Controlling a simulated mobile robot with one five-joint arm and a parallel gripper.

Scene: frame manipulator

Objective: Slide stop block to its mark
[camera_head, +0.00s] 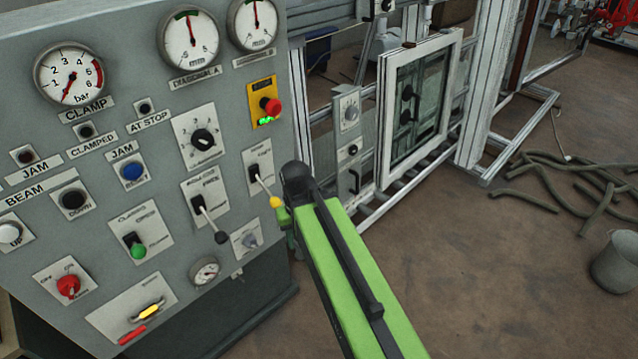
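No part is clearly labelled as a stop block in the head view. A small yellow piece (151,311) sits on a white plate (125,315) at the lower left of the grey control panel, with a red piece (132,334) at the plate's lower edge. I cannot tell whether the yellow piece is the stop block, and I see no clear mark. My gripper (284,217) is at the far end of my green arm, close to the yellow-tipped lever (275,202). My arm hides most of it, so its fingers and any contact with the lever are unclear.
The control panel (225,130) fills the left with gauges, levers and buttons, including a red emergency button (270,106). Behind stands a metal frame with a white window (419,100). Hoses (570,185) and a bucket (615,262) lie right. The brown floor between is clear.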

